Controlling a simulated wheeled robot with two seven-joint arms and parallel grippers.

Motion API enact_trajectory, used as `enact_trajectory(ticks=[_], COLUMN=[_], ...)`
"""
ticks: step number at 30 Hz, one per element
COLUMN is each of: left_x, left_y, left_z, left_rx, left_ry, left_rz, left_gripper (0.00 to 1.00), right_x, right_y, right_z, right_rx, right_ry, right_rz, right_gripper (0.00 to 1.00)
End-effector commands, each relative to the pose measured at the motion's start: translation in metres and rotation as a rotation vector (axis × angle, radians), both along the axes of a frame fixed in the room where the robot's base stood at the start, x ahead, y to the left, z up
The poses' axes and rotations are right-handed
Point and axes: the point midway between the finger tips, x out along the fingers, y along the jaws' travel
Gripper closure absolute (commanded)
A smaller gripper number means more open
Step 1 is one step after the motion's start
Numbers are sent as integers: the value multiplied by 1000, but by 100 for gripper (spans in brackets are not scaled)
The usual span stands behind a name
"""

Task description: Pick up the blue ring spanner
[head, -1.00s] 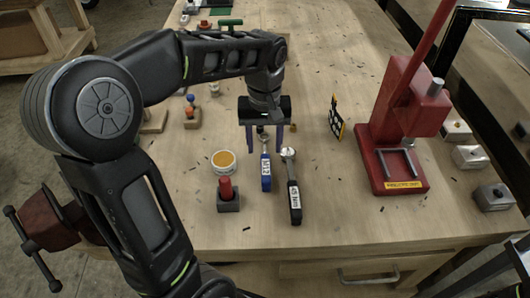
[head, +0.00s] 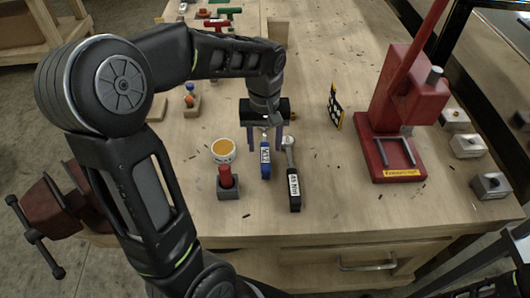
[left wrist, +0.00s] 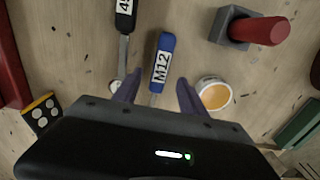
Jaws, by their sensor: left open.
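The blue ring spanner (head: 265,161) lies flat on the wooden bench, its blue handle toward me. In the left wrist view the handle (left wrist: 163,62) carries a white M12 label, and its grey shank runs down between my fingers. Its ring end is hidden under the gripper body there. My left gripper (head: 265,138) is open above the shank end, one finger to each side; it also shows in the left wrist view (left wrist: 157,92). No contact with the spanner is visible. My right gripper is not in view.
A black-handled spanner (head: 294,190) lies close to the right of the blue one. A cup with orange contents (head: 223,150) and a red peg in a grey block (head: 227,183) stand to the left. A red press (head: 400,120) stands at the right. The bench's front middle is clear.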

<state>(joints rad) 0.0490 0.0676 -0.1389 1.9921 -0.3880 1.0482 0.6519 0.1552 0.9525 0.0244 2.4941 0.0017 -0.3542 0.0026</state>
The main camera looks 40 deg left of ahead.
Motion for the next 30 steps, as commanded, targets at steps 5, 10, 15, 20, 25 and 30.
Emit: enact_trajectory(ticks=[5,10,15,20,25,30], left_x=[0,1,1,1,1,1], left_y=[0,0,0,0,-1,-1], left_z=[-26,-39,-40,-39,-39,-39], left_rx=[0,0,0,0,0,0], left_ry=[5,0,0,0,0,0], left_rz=[0,0,0,0,0,0], left_gripper=[51,51,51,51,51,59], right_x=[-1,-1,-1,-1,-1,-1], right_y=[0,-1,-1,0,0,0], right_z=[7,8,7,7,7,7], right_rx=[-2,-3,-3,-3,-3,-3], right_ry=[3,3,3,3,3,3], right_rz=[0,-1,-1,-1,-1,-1], right_gripper=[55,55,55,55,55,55])
